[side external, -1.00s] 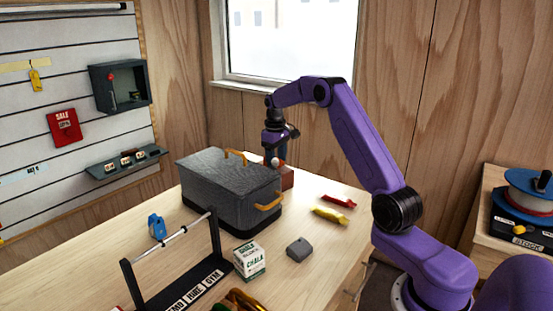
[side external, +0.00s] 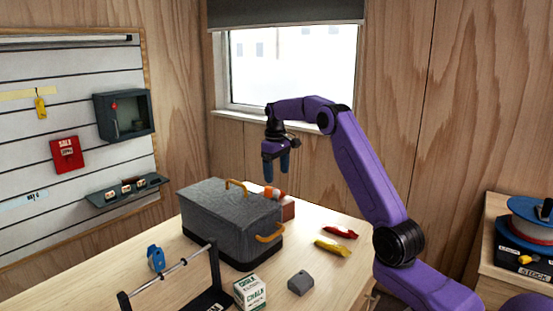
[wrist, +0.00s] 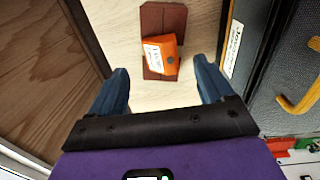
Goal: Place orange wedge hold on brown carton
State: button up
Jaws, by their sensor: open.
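The orange wedge hold (wrist: 168,57), with a white label and a dark bolt hole, rests on top of the brown carton (wrist: 162,18). In the side external view the hold (side external: 273,193) shows above the carton (side external: 288,209), which is partly hidden behind the grey box. My gripper (side external: 276,170) hangs above the hold, apart from it, fingers pointing down. In the wrist view my gripper (wrist: 161,76) is open and empty, with its blue fingers spread either side of the hold and carton.
A large grey box (side external: 230,222) with orange handles stands close beside the carton. Red and yellow items (side external: 333,247), a grey block (side external: 300,283), a chalk box (side external: 250,293) and a bar stand (side external: 172,270) are on the table. The wall and window are behind.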

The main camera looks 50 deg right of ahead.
notch_tip(320, 180, up, 5)
jog(key=a+n, duration=0.1)
jog(key=a, duration=0.4)
jog(key=s+a+n, duration=0.1)
jog(key=a, duration=0.5)
jog(key=s+a+n, duration=0.1)
jog(key=a, duration=0.4)
jog(key=shift+s+a+r, duration=0.2)
jog(key=shift+r, duration=0.15)
jog(key=shift+n, duration=0.8)
jog(key=s+a, duration=0.1)
jog(key=a, duration=0.1)
jog(key=s+a, duration=0.1)
jog(key=a, duration=0.1)
jog(key=s+a, duration=0.2)
jog(key=shift+a+f, duration=0.1)
jog(key=shift+a, duration=0.15)
jog(key=s+a+f+n, duration=0.2)
jog(key=s+a, duration=0.3)
jog(key=s, duration=0.5)
jog(key=s+a+f+n, duration=0.1)
jog(key=s+a+n, duration=0.3)
jog(key=s, duration=0.6)
jog(key=s+f+n, duration=0.1)
jog(key=s+f, duration=0.1)
jog(key=s, duration=0.5)
jog(key=s+d+f+n+y, duration=0.1)
jog(key=s+f, duration=0.2)
jog(key=s, duration=0.4)
jog(key=shift+d, duration=0.3)
